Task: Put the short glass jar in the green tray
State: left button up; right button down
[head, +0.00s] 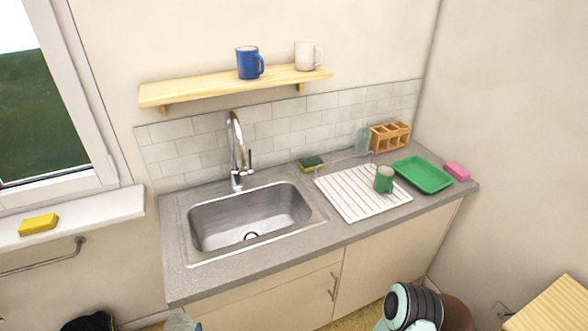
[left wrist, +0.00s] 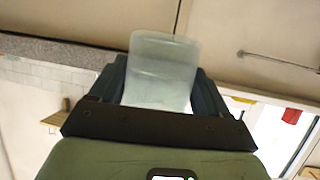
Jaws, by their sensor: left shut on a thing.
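My left gripper (left wrist: 160,85) is shut on a clear glass jar (left wrist: 163,62), with one dark finger on each side of it. The top of a clear glass piece (head: 181,322), apparently this jar, shows at the bottom edge of the head view, in front of the counter. The green tray (head: 423,174) lies on the right end of the counter and looks empty. Another glass jar (head: 362,140) stands at the back by the wall. My right gripper is out of view; part of my right arm shows at the bottom right.
A green mug (head: 384,179) stands on the white drainboard (head: 350,194), left of the tray. A wooden caddy (head: 390,136) is behind the tray and a pink sponge (head: 457,171) to its right. The sink (head: 249,216) and tall faucet (head: 237,150) are further left.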

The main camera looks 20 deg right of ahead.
aim_at(421, 183)
jog(key=z, duration=2.35)
jog(key=i+l+z, duration=0.2)
jog(key=i, duration=0.75)
jog(key=j, duration=0.1)
